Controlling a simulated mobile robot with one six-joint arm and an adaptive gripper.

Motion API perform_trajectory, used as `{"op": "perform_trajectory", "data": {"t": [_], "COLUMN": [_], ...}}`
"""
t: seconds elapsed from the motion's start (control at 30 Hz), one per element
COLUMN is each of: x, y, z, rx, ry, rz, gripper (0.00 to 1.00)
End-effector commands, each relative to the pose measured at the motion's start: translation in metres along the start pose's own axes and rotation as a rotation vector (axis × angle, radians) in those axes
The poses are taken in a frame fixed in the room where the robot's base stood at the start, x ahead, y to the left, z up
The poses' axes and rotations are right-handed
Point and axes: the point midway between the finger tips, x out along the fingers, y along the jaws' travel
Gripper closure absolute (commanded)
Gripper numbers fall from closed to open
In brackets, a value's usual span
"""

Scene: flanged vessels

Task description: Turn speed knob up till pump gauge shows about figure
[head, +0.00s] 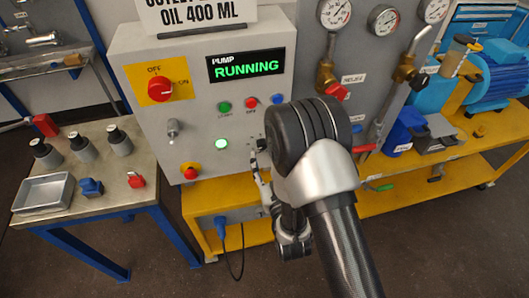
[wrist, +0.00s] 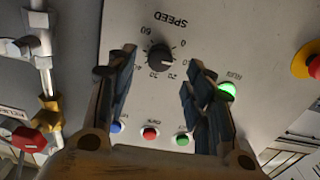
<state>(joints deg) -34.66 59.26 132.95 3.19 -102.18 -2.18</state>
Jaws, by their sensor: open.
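The speed knob (wrist: 160,57) is black, on the grey panel under the upside-down word SPEED in the wrist view. Its scale numbers ring it; its setting is too small to read surely. My gripper (wrist: 163,61) is open, one finger to each side of the knob in the picture; I cannot tell whether they touch it. In the head view my gripper (head: 260,165) is at the control panel (head: 205,110), and my arm hides the knob. Three round gauges, left (head: 333,12), middle (head: 383,19) and right (head: 433,9), are on the back board. Their readings and which is the pump's are unclear.
The pump display (head: 246,65) reads RUNNING. A red OFF/ON switch (head: 160,89), push buttons (head: 224,107) and a lit lamp (head: 222,144) are on the panel. A red emergency button (head: 190,170) sits low left. Valves and pipes (head: 330,80) stand to the right.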

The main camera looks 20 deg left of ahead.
Motion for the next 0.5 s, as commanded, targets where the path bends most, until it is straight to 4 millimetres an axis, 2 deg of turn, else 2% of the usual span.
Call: {"op": "perform_trajectory", "data": {"t": [0.1,0.2,0.5], "x": [-0.02,-0.032,-0.04], "y": [0.0,0.0,0.0], "z": [0.001,0.001,-0.001], "rx": [0.0,0.001,0.0], "ry": [-0.004,-0.002,0.001], "rz": [-0.001,0.0,0.0], "gripper": [0.52,0.52,0.52]}}
